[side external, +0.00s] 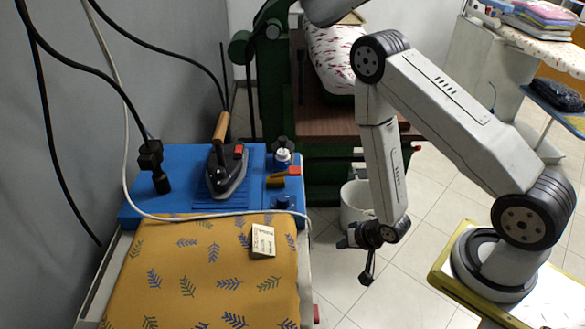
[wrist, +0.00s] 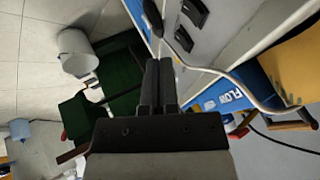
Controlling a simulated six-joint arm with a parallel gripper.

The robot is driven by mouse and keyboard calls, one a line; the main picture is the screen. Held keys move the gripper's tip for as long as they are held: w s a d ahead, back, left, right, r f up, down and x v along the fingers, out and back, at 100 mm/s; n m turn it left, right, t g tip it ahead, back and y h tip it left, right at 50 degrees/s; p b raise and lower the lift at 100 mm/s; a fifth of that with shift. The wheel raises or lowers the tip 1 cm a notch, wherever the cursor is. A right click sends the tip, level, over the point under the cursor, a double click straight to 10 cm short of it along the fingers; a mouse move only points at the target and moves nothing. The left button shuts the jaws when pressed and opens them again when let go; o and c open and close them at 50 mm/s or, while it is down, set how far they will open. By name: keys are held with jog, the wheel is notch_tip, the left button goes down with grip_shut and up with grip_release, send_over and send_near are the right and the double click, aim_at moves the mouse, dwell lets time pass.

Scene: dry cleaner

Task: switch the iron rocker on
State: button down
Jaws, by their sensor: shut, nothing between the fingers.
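The iron (side external: 226,172), dark with a wooden handle and a small red part (side external: 238,150) on top, stands on the blue station top (side external: 170,205). An orange-red piece (side external: 294,170) sits at that top's right edge. In the wrist view, two dark oblong parts (wrist: 195,12) show on a grey panel; I cannot tell which part is the iron rocker or its position. My gripper (side external: 367,277) hangs to the right of the station, apart from it, above the floor. In the wrist view my gripper (wrist: 158,65) has its fingers together and empty.
A pale cable (side external: 180,216) runs across the station. A white bucket (side external: 355,205) stands on the floor beyond my gripper. Tiled floor around it is open.

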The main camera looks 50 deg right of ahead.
jog(key=shift+v, duration=1.5)
jog(key=shift+f, duration=0.15)
jog(key=shift+s+d+f, duration=0.15)
jog(key=shift+f, duration=0.4)
jog(key=shift+f, duration=0.15)
jog(key=w+a+f, duration=0.3)
jog(key=w+f, duration=0.5)
jog(key=shift+w+a+f, duration=0.2)
jog(key=shift+w+a, duration=0.05)
